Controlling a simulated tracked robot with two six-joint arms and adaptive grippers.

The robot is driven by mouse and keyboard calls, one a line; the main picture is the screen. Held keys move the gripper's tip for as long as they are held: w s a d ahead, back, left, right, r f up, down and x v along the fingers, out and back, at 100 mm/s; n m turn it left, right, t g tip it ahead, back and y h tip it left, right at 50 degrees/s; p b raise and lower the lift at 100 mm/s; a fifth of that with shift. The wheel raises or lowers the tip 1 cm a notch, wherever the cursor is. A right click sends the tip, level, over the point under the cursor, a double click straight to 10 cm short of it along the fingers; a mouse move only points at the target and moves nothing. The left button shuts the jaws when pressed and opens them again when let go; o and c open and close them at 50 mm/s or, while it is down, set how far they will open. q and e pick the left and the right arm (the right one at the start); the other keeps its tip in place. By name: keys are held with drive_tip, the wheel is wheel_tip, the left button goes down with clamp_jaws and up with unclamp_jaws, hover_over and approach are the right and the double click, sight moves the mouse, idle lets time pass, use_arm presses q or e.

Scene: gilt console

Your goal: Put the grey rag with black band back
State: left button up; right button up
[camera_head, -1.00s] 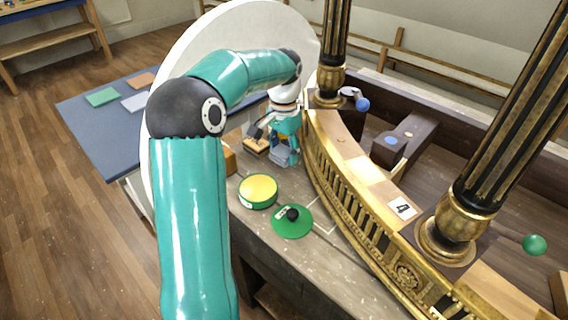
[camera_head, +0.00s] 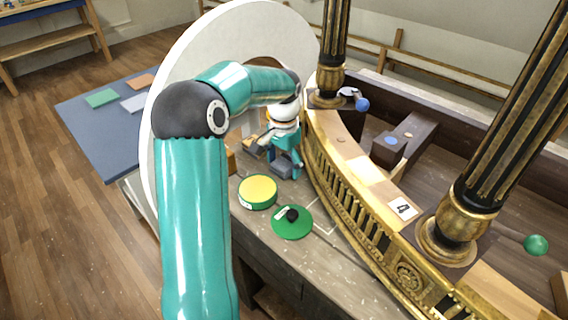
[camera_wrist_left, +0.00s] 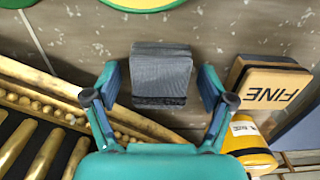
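The grey rag with black band (camera_wrist_left: 161,70) is a folded grey stack in the wrist view, with its dark band on the edge nearer my gripper. It lies on the wooden bench beside the gilt railing. In the head view the rag (camera_head: 282,168) shows low between the fingers, partly hidden by them. My left gripper (camera_wrist_left: 162,88) is open, one finger on each side of the rag, with a visible gap on both sides. In the head view the left gripper (camera_head: 284,160) points down over the bench. My right gripper is in neither view.
A block marked FINE (camera_wrist_left: 268,88) and a yellow object (camera_wrist_left: 248,140) lie close beside the rag. A green tin with yellow top (camera_head: 258,190) and a green disc with black knob (camera_head: 292,222) stand nearer. The gilt railing (camera_head: 345,200) borders the bench. A blue table (camera_head: 95,140) is left.

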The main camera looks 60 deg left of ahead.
sight(284, 163)
use_arm(q)
drive_tip(key=shift+r, duration=0.2)
wheel_tip(284, 163, up, 12)
drive_tip(key=p, duration=0.1)
idle(0.4)
drive_tip(key=shift+f, duration=0.1)
idle(0.3)
